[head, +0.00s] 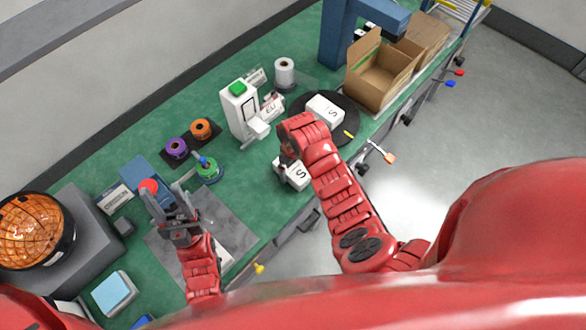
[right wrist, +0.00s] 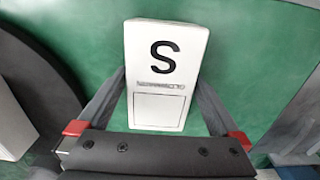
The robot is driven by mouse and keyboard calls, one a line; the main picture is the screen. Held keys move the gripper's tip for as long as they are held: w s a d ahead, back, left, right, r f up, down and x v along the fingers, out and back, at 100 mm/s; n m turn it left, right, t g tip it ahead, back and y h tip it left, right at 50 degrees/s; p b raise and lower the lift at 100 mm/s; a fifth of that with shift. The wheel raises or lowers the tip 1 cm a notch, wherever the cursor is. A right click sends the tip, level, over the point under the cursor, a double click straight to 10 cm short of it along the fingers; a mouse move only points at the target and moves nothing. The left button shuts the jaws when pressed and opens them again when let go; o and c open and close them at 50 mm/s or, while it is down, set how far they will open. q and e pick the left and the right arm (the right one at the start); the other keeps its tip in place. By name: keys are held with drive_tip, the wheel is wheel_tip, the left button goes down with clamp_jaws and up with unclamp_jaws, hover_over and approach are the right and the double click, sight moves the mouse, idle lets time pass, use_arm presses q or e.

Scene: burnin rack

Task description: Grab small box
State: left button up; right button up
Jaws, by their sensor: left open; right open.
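A small white box (right wrist: 163,75) with a black S lies on the green table in the right wrist view, between the spread fingers of my right gripper (right wrist: 162,115). The fingers are apart and the box is not clearly gripped. In the head view the same box (head: 297,176) shows partly under my right gripper (head: 285,160), whose fingertips are mostly hidden by the arm. A second white S box (head: 325,110) lies on the round black turntable (head: 345,133). My left gripper (head: 168,198) is open above the grey mat at the left.
Open cardboard boxes (head: 372,85) stand at the back right beside a blue frame (head: 335,45). A white device with a green top (head: 238,115) stands behind my right gripper. An orange mesh dome (head: 35,230) is at far left. Green table (head: 250,205) is bare between the arms.

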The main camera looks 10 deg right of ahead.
drive_tip(key=c, duration=1.2)
drive_tip(key=shift+r, duration=0.1)
drive_tip(key=shift+c, duration=0.2)
